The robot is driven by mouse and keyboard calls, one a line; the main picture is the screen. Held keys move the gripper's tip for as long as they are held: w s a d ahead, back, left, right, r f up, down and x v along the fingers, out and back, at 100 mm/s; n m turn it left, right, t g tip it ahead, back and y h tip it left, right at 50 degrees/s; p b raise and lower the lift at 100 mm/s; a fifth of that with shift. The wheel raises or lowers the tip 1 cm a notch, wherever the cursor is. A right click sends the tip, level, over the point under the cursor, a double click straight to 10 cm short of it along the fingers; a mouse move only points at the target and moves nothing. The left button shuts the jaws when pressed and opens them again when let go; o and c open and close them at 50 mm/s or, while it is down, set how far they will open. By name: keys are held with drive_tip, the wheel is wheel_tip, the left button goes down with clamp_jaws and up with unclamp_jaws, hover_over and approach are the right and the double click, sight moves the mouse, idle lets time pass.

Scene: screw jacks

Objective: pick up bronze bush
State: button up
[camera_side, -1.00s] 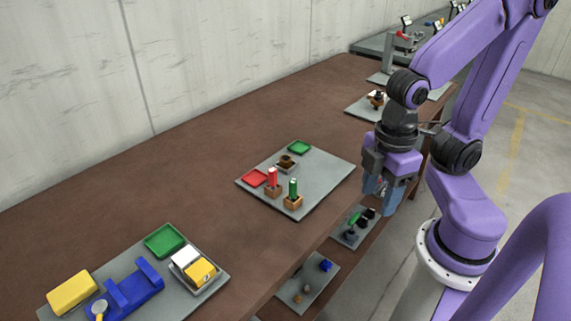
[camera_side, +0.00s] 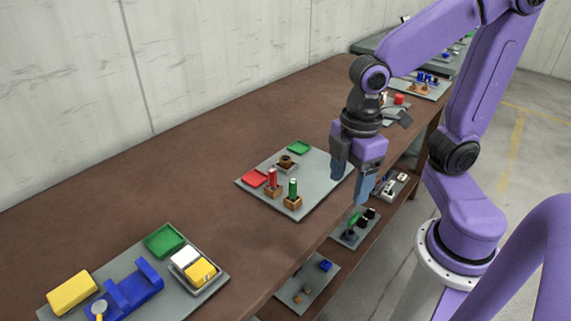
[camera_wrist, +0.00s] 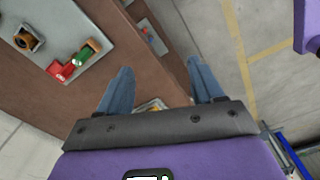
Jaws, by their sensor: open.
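A brown, ring-like piece that looks like the bronze bush (camera_side: 287,161) sits in a small holder at the back of a grey plate (camera_side: 322,172). It also shows at the upper left of the wrist view (camera_wrist: 26,40). My gripper (camera_side: 350,187) is open and empty, pointing down by the plate's right end and the table's front edge. It is clear of the bush, to its right. In the wrist view the two blue fingers (camera_wrist: 159,68) are spread apart with nothing between them.
A red screw piece (camera_side: 272,178) and a green one (camera_side: 293,188) stand in brown blocks on the plate. A red tray (camera_side: 254,179) and a green tray (camera_side: 299,147) flank the bush. The brown table (camera_side: 190,190) is clear left of the plate.

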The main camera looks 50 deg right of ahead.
drive_tip(key=w+r+n, duration=0.1)
drive_tip(key=w, duration=0.9)
drive_tip(key=n, duration=0.4)
hover_over(286, 163)
drive_tip(key=d, duration=0.1)
drive_tip(key=f, duration=0.1)
drive_tip(key=shift+w+d+f, duration=0.1)
drive_tip(key=shift+w+f, duration=0.1)
drive_tip(key=shift+f, duration=2.75)
drive_tip(key=shift+w+a+f, duration=0.1)
drive_tip(key=shift+w+f, duration=0.1)
drive_tip(key=shift+f, duration=2.75)
drive_tip(key=shift+w+d+f, duration=0.1)
drive_tip(key=shift+w+f, duration=0.1)
drive_tip(key=shift+f, duration=2.75)
clamp_jaws()
